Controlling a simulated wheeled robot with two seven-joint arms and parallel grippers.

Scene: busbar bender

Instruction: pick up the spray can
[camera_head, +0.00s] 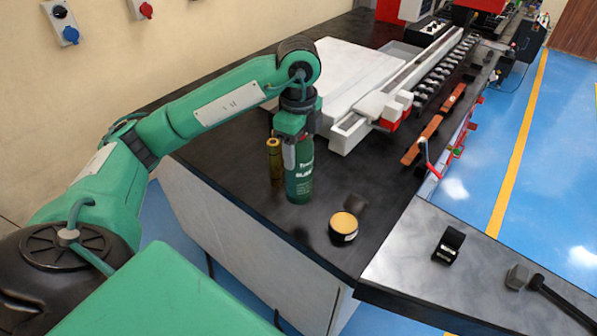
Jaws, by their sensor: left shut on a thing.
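The green spray can (299,182) stands upright on the black bench top, near its front left corner. It has white lettering on its side. My left gripper (290,150) comes down from above and is shut on the upper part of the can. The fingers partly hide the can's top. I cannot tell any gap between the can's base and the bench. My right gripper is not in view.
A slim brass-coloured cylinder (274,158) stands close left of the can. A round tin with a yellow top (343,227) sits to the right, nearer the bench edge. A white machine rail (400,88) lies behind. A black tape-like object (448,245) and a hammer (519,277) lie on the grey surface.

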